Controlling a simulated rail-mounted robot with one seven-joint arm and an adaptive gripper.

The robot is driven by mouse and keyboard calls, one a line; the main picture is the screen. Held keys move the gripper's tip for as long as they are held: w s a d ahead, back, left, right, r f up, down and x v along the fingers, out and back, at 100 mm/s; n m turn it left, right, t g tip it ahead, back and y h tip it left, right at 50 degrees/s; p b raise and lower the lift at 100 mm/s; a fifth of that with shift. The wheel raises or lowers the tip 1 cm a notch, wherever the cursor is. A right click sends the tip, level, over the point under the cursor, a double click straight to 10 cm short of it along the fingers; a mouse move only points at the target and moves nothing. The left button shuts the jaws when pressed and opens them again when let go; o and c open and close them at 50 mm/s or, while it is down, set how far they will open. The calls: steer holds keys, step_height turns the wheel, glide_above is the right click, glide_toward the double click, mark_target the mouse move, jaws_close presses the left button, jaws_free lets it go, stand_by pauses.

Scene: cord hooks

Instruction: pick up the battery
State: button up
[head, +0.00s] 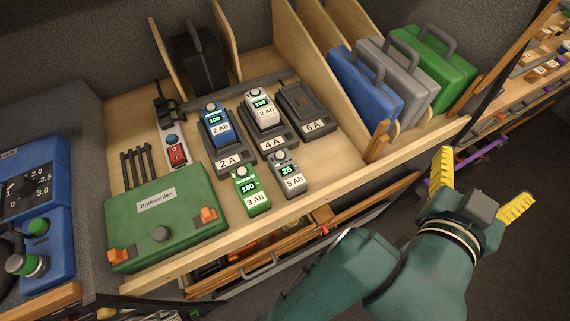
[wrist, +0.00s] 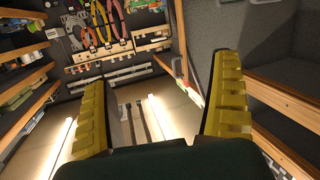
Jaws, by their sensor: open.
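Several batteries are in the head view. A blue 2 Ah battery (head: 214,122) showing 100 sits in the 2 A charger (head: 222,154). A white 2 Ah battery (head: 262,107) showing 100 sits in the 4 A charger (head: 272,136). A green 3 Ah battery (head: 250,191) showing 100 and a grey 5 Ah battery (head: 288,175) showing 25 stand on the wooden shelf in front. The 6 A charger (head: 305,108) is empty. My gripper (head: 482,182) is open and empty, right of the shelf and well apart from the batteries. Its yellow fingers also show in the wrist view (wrist: 165,100).
A green case (head: 160,225) lies left of the batteries, near a red switch (head: 176,152) on a power strip. Blue, grey and green upright cases (head: 365,88) stand between wooden dividers at right. A raised wooden lip (head: 280,235) edges the shelf front.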

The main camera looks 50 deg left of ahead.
steer(key=w+a+f+n+g+y+p, duration=0.1)
steer(key=a+f+n+g, duration=0.15)
steer(key=a, duration=0.35)
steer(key=w+a+f+n+g, duration=0.1)
steer(key=w+a+n+g, duration=0.1)
steer(key=a+g, duration=0.3)
steer(key=w+a+f+n+g+y+p, duration=0.1)
steer(key=a+f+n+g, duration=0.1)
steer(key=a, duration=0.6)
steer(key=n+g+h, duration=0.3)
steer(key=n+g, duration=0.4)
glide_above(287, 168)
steer(key=f, duration=0.7)
steer(key=w+f, duration=0.1)
steer(key=f, duration=0.3)
steer(key=shift+a+f, duration=0.1)
steer(key=shift+a, duration=0.1)
steer(key=f, duration=0.2)
steer(key=s+f, duration=0.1)
steer(key=f, duration=0.1)
steer(key=shift+d+f, duration=0.2)
steer(key=shift+f, duration=0.65)
steer(key=c, duration=1.3)
steer(key=shift+w, duration=0.1)
steer(key=shift+c, duration=0.3)
